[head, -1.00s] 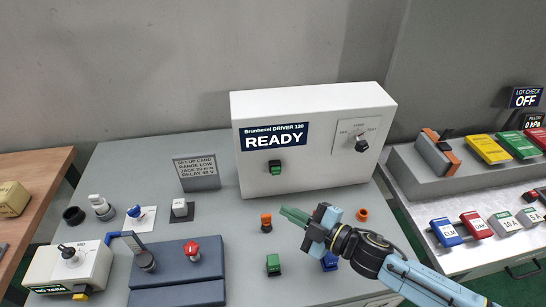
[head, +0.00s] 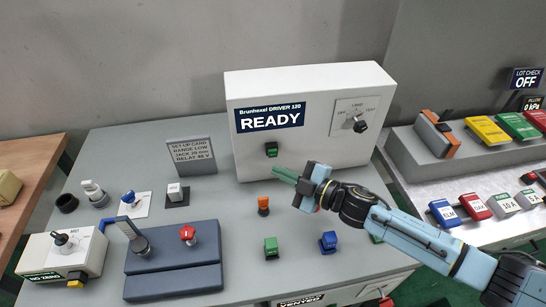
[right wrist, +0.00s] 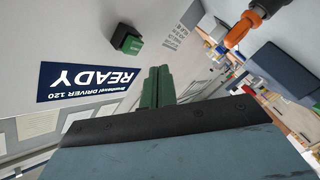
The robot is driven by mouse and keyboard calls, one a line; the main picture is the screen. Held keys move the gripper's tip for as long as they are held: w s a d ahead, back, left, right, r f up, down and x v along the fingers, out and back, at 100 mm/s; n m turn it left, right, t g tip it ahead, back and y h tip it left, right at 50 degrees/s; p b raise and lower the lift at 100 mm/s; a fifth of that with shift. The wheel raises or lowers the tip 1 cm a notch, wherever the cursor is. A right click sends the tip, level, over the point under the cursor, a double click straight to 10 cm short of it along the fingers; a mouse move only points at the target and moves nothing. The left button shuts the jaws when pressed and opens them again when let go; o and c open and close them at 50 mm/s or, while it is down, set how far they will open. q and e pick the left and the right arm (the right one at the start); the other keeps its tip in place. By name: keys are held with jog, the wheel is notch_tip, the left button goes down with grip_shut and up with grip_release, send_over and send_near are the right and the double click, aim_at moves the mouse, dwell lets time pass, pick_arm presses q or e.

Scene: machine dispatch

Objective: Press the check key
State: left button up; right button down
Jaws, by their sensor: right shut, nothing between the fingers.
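No key in view carries a legible "check" label. A square green key (head: 271,149) sits on the front of the white driver box (head: 232,128), below its READY display (head: 270,118); the right wrist view also shows this green key (right wrist: 127,40). My right gripper (head: 276,172) is shut and empty. Its green fingertips are in front of the box, just below the green key in the head view and apart from it in the wrist view. A white key (head: 178,193) stands on the left of the bench. My left gripper is not in view.
An orange knob (head: 263,205), a green block (head: 271,247) and a blue block (head: 329,241) stand on the bench below my right gripper. A blue fixture with a red knob (head: 187,234) is at left. A LOT CHECK display (head: 525,78) reads OFF at far right.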

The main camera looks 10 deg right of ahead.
aim_at(269, 156)
jog(key=shift+w, duration=1.2)
jog(key=shift+w, duration=0.15)
dwell(1.1)
jog(key=shift+w, duration=0.3)
jog(key=shift+w+b, duration=0.3)
jog(key=shift+w, duration=0.2)
dwell(0.8)
jog(key=shift+s, duration=0.15)
jog(key=shift+s+p, duration=0.5)
jog(key=shift+s, duration=0.3)
